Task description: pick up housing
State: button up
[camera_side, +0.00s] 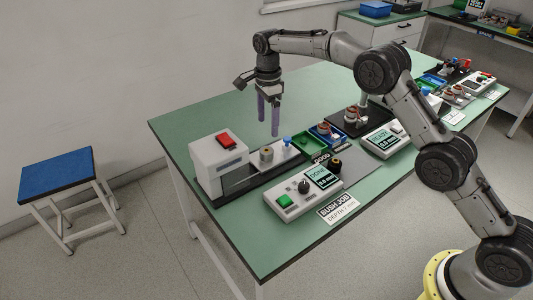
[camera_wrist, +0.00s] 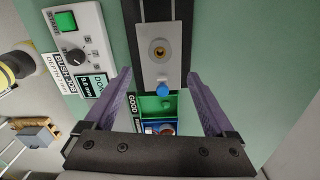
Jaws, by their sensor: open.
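The housing, a small grey round part with a brass-coloured centre, stands on the light plate of the dark track. It shows in the side view (camera_side: 266,155) and near the top middle of the wrist view (camera_wrist: 158,50). My gripper (camera_side: 269,127) points down with two purple fingers, open and empty, above the track and higher than the housing. In the wrist view the open fingers (camera_wrist: 159,73) lie either side of the track, with the housing ahead of the line between their tips. Nothing hides the housing.
A white press box with a red button (camera_side: 226,140) stands left of the housing. A blue knob (camera_side: 287,142) is close on its right, then a green bin (camera_wrist: 148,106) and a blue bin (camera_side: 325,134). A control box (camera_side: 303,192) sits in front.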

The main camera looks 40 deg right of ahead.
aim_at(267, 150)
notch_tip(267, 150, down, 10)
jog(key=shift+f, duration=0.1)
dwell(0.4)
grip_shut()
dwell(0.4)
